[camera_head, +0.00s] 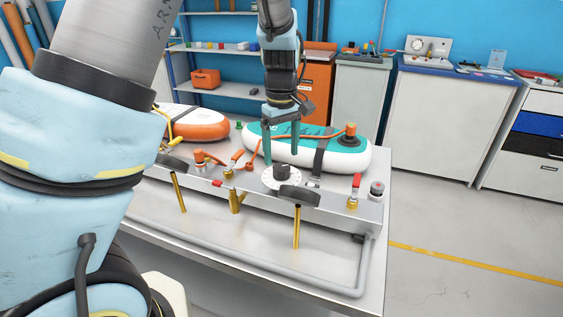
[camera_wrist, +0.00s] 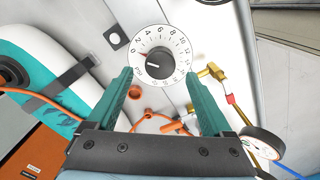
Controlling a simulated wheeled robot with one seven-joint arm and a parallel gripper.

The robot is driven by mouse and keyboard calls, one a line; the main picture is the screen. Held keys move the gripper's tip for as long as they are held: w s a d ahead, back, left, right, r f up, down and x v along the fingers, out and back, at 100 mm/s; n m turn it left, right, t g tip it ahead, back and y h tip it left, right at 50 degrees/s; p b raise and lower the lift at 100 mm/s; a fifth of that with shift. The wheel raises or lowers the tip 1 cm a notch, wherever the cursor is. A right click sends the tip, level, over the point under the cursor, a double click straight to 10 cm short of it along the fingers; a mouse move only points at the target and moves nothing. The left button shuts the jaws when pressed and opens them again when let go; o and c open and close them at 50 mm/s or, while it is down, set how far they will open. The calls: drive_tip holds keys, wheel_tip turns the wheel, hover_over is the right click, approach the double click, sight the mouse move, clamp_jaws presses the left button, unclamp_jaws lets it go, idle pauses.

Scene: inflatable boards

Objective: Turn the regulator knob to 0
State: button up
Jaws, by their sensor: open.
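The regulator knob (camera_wrist: 160,62) is black and round, at the centre of a white numbered dial (camera_wrist: 163,35) in the wrist view. A small red mark shows on the dial's left side. I cannot tell for certain which number the knob points at. In the head view, the knob (camera_head: 282,170) and its dial (camera_head: 269,183) sit on the grey manifold. My gripper (camera_head: 281,158) is open, with its teal fingers pointing down just above and behind the knob. In the wrist view, my gripper (camera_wrist: 160,74) has its fingertips apart on either side of the knob's near edge, with nothing between them.
A teal and white inflatable board (camera_head: 345,150) lies behind with an orange hose.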

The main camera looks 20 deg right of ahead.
sight(281, 166)
wheel_tip(281, 166, up, 7)
drive_tip(key=b, duration=0.1)
drive_tip(key=shift+r, duration=0.15)
drive_tip(key=shift+a, duration=0.1)
idle(0.3)
drive_tip(key=w+a+f+m, duration=0.1)
drive_tip(key=w+a+f, duration=0.15)
drive_tip(key=a, duration=1.15)
drive_tip(key=s+a+f+m, duration=0.1)
drive_tip(key=s+a+f, duration=0.1)
drive_tip(key=a, duration=0.6)
drive_tip(key=s+a+f+m+t, duration=0.1)
drive_tip(key=s+a, duration=0.4)
drive_tip(key=a, duration=0.3)
drive_tip(key=shift+a+f+m+t, duration=0.2)
drive_tip(key=shift+f+m+t, duration=0.1)
drive_tip(key=shift+f, duration=0.1)
